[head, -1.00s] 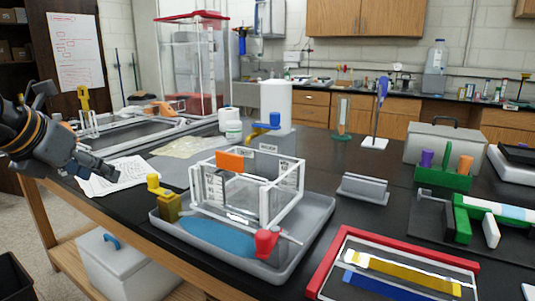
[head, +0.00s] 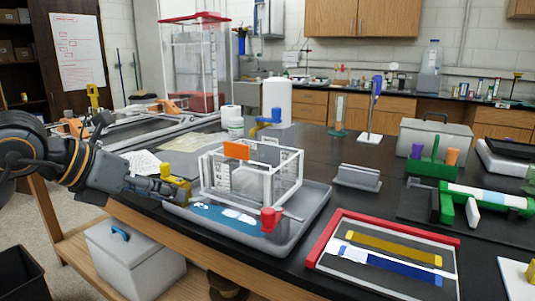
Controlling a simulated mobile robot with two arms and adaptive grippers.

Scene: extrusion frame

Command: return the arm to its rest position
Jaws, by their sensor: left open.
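My left gripper (head: 170,188) comes in from the left and points right, at the left rim of the grey tray (head: 312,217). It is open. Its fingers overlap the yellow clamp block (head: 176,171) in this view; I cannot tell whether they touch it. The dark left arm (head: 62,158) reaches past the table's left edge. In the tray stands a white open frame (head: 268,190) with clear panels and an orange piece (head: 236,150) on top. A red clamp (head: 270,219) sits at its front corner. My right gripper is not in view.
A red-edged tray (head: 328,240) with yellow and blue strips lies at front right. A grey slotted block (head: 358,177), a green rack (head: 436,168) and a grey case (head: 436,135) stand on the right. A lidded bin (head: 125,262) is on the lower shelf.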

